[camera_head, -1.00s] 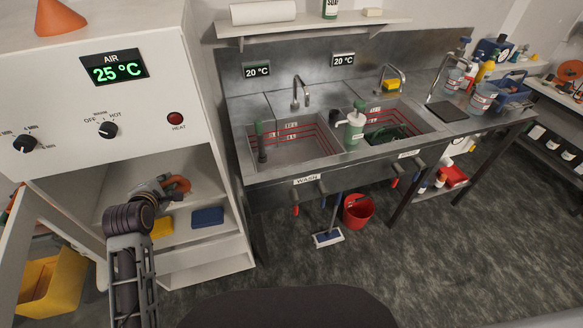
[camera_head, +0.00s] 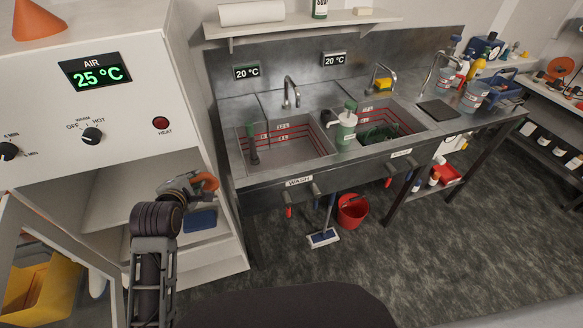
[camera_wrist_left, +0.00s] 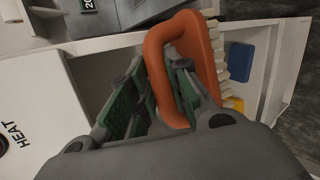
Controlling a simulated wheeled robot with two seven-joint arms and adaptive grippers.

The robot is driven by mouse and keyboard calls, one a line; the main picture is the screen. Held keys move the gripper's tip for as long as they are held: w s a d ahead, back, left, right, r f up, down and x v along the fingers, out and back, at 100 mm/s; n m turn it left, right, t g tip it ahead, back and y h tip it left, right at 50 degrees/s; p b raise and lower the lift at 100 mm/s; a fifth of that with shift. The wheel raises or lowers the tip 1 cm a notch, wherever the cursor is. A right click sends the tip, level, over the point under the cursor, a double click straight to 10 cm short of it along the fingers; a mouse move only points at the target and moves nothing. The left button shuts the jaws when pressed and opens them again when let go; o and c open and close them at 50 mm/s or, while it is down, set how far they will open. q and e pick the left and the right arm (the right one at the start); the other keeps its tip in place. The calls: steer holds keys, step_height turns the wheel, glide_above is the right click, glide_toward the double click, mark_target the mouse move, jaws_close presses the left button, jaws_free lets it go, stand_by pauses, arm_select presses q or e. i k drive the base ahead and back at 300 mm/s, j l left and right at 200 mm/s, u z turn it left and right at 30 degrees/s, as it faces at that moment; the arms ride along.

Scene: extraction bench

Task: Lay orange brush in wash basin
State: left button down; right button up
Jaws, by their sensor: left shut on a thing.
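My left gripper (camera_head: 189,186) is shut on the orange brush (camera_head: 208,181), in front of the open cabinet at the left. In the left wrist view the brush (camera_wrist_left: 207,55) shows its looped orange handle between the green finger pads of the gripper (camera_wrist_left: 150,95), with pale bristles facing right. The wash basin (camera_head: 290,150) is the left sink of the steel bench, labelled WASH, to the right of and beyond the gripper. A dark green upright item (camera_head: 252,142) stands at its left side. My right gripper is not in view.
The cabinet (camera_head: 125,200) has a blue sponge (camera_head: 200,220) on its shelf, below the brush. A white and green bottle (camera_head: 345,124) stands between the basins. The right basin (camera_head: 398,117) holds a dark green item. A red bucket (camera_head: 352,211) stands under the bench.

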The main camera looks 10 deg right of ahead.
mark_target(293, 158)
steer(key=i+l, duration=0.1)
steer(key=l, duration=0.2)
steer(key=i+l+u, duration=0.15)
steer(key=l, duration=0.2)
steer(key=i+l, duration=0.1)
steer(key=l, duration=0.2)
steer(key=i+l+u, duration=0.1)
steer(key=l, duration=0.25)
steer(key=i+l+u, duration=0.25)
steer(key=i+l, duration=0.3)
steer(key=l, duration=0.15)
